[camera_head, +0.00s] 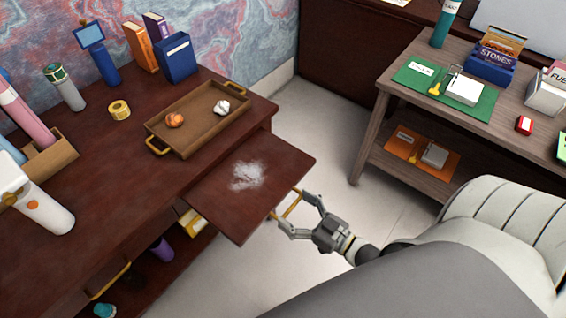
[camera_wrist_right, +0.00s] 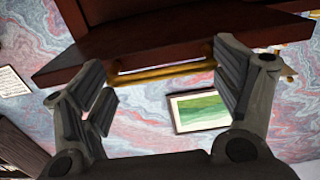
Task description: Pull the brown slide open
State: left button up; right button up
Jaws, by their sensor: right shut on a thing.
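The brown slide (camera_head: 222,205) is a flat board that sticks out from the front of the dark wooden desk (camera_head: 110,190). A patch of white powder (camera_head: 247,176) lies on it. Its brass handle (camera_head: 292,204) is on the outer edge. My right gripper (camera_head: 298,214) is at this edge and shut on the handle. In the right wrist view the handle (camera_wrist_right: 165,72) runs between the two fingers, with the slide's dark edge (camera_wrist_right: 150,45) beyond. My left gripper is not in view.
A tray (camera_head: 205,112) with an orange and a white crumpled ball stands on the desk above the slide. A second table (camera_head: 405,75) stands at right. Bare floor (camera_head: 330,130) lies between them.

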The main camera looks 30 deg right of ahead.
jog(key=shift+s+d+f, duration=0.1)
jog(key=shift+s+d, duration=0.15)
jog(key=shift+d, duration=0.05)
